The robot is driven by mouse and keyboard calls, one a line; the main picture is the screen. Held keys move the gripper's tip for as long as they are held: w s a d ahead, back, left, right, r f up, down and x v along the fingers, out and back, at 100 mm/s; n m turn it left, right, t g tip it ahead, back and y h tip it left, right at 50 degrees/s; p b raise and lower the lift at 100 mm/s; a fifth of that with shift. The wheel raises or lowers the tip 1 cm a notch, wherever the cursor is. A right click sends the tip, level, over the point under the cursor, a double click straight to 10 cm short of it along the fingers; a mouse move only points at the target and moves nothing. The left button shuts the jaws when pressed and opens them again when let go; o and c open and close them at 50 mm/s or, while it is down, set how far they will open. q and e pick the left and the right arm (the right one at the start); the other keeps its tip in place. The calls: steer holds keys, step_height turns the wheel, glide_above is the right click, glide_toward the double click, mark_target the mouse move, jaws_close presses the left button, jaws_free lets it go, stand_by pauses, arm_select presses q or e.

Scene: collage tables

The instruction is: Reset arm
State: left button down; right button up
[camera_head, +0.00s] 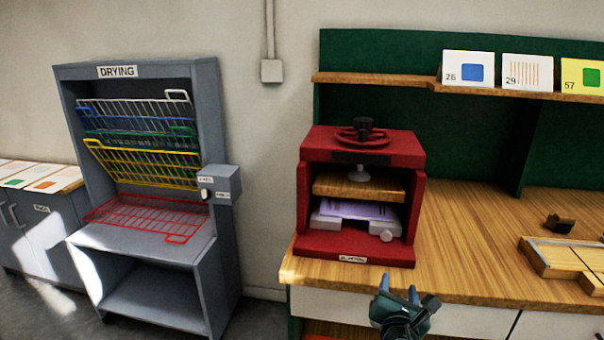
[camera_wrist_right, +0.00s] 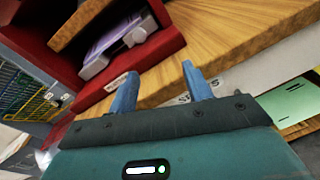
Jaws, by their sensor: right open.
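My right gripper (camera_head: 400,290) is at the lower middle of the head view, in front of the wooden table's front edge and below the red press. In the right wrist view my right gripper (camera_wrist_right: 160,88) shows two blue fingers spread apart with nothing between them. It is open and empty, and the red press (camera_wrist_right: 95,50) and table edge lie beyond the fingertips. My left gripper is in neither view.
A red press (camera_head: 360,255) stands on the wooden table (camera_head: 460,240), with a purple-white sheet (camera_head: 357,209) inside. A grey drying rack (camera_head: 140,250) stands left. Cards (camera_head: 527,70) line a shelf. A wooden frame (camera_head: 565,262) lies right. The table right of the press is mostly clear.

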steer(key=s+f+m+g+y, duration=0.1)
steer(key=s+f+m+g, duration=0.3)
steer(key=s+m, duration=0.55)
steer(key=s+f+m+g+y, duration=0.1)
steer(key=s+f+m+g, duration=0.3)
steer(key=s+m, duration=0.5)
steer(key=s+a+r+m+g+y, duration=0.15)
steer(key=s+m, duration=0.25)
steer(key=s, duration=0.4)
steer(key=s+a+f+m+g+y, duration=0.1)
steer(key=s+a+m+g+y, duration=0.25)
steer(key=s, duration=0.45)
steer(key=w+a+f+t+y, duration=0.2)
steer(key=w+a+f+t, duration=0.3)
steer(key=w+f+t, duration=0.1)
steer(key=shift+w+a+f+n+t, duration=0.2)
steer(key=shift+a+f+n+t, duration=0.2)
steer(key=shift+t, duration=0.4)
